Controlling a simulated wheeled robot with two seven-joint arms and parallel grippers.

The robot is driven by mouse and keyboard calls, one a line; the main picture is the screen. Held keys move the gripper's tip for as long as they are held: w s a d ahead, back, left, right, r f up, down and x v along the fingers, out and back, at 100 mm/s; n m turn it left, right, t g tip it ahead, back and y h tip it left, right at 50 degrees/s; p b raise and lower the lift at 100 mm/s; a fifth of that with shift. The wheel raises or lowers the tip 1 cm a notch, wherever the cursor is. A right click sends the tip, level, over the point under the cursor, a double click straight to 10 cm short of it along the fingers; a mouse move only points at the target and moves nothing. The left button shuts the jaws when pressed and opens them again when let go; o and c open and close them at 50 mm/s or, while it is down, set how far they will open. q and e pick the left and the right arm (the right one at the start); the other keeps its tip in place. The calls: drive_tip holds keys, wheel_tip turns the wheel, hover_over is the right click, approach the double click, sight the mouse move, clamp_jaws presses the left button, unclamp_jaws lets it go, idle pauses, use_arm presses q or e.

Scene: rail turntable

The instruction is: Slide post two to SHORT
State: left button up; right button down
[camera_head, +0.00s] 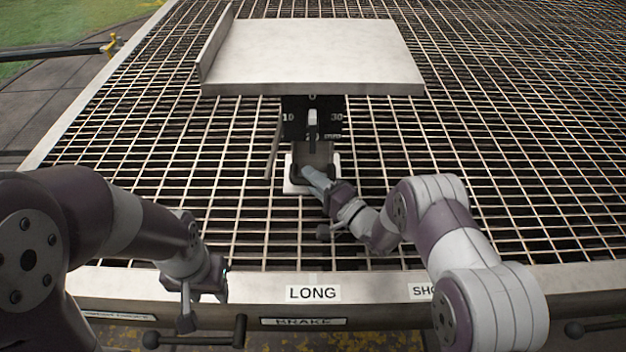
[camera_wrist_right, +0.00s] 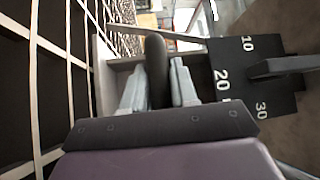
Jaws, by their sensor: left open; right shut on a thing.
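A pale flat plate (camera_head: 312,55) with a raised left edge stands on a post over the grating. The right wrist view shows the scale (camera_wrist_right: 236,72) with 10, 20 and 30. My right gripper (camera_head: 312,176) is at the post's foot, shut on a black handle (camera_wrist_right: 155,62) between its fingers. My left gripper (camera_head: 188,312) is open and empty near the front rail. The LONG label (camera_head: 313,293) is on the rail; the SHORT label (camera_head: 422,290) is partly hidden by my right arm. No number two shows on the post.
The metal grating (camera_head: 500,120) is clear around the post. A yellow-tipped bar (camera_head: 95,48) is at the far left.

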drive_tip(key=d+p, duration=0.3)
drive_tip(key=d, duration=0.8)
drive_tip(key=shift+r, duration=0.1)
drive_tip(key=d, duration=1.4)
drive_tip(key=shift+d, duration=0.1)
drive_tip(key=c, duration=1)
unclamp_jaws()
drive_tip(key=p+v, duration=0.3)
drive_tip(key=v, duration=0.4)
drive_tip(key=shift+s, duration=0.1)
drive_tip(key=shift+s+d+f, duration=0.1)
drive_tip(key=shift+s+f, duration=0.05)
drive_tip(key=shift+f, duration=0.1)
